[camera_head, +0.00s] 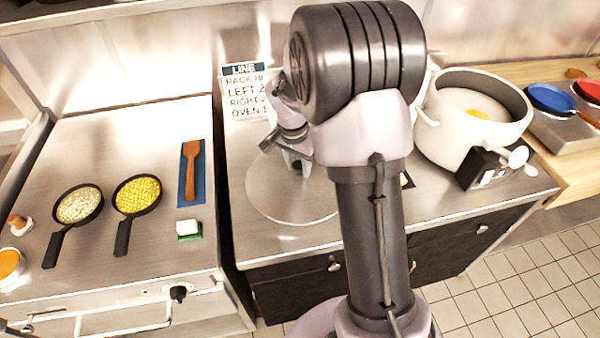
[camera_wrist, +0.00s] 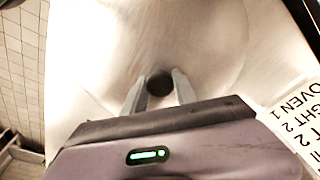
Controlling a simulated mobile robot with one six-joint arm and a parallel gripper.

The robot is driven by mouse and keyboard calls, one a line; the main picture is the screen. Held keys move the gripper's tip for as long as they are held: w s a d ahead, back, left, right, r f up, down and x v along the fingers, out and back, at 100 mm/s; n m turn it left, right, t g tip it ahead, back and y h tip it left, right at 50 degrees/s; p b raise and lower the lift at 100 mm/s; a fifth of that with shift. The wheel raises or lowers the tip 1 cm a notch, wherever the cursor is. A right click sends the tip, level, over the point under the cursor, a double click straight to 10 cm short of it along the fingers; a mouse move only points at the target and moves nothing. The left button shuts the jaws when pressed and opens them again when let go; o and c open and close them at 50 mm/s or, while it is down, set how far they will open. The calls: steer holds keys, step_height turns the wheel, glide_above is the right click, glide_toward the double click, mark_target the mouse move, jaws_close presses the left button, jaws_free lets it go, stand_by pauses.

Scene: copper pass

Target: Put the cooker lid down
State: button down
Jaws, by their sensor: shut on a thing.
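The cooker lid (camera_head: 275,200) is a wide, shiny metal disc over the middle steel counter, left of my arm. In the wrist view the lid (camera_wrist: 205,55) fills much of the picture, with its round dark knob (camera_wrist: 159,84) between my fingers. My gripper (camera_head: 298,168) is shut on that knob; it also shows in the wrist view (camera_wrist: 160,90). The lid looks level and very near the counter, but I cannot tell whether it touches. The white cooker (camera_head: 445,140) stands open at the right, with something yellow inside. My arm hides part of the counter between them.
A sign card (camera_head: 245,92) stands behind the lid. The left counter holds two filled pans (camera_head: 79,205) (camera_head: 137,194), a wooden spatula (camera_head: 191,165) on a blue mat and a green-white sponge (camera_head: 189,230). Blue and red pans (camera_head: 550,98) (camera_head: 590,90) are at far right.

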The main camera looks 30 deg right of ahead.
step_height(320, 180, down, 2)
steer(key=shift+f, duration=0.25)
steer(key=shift+f+b, duration=0.15)
steer(key=shift+b, duration=0.25)
steer(key=c, duration=1)
jaws_free()
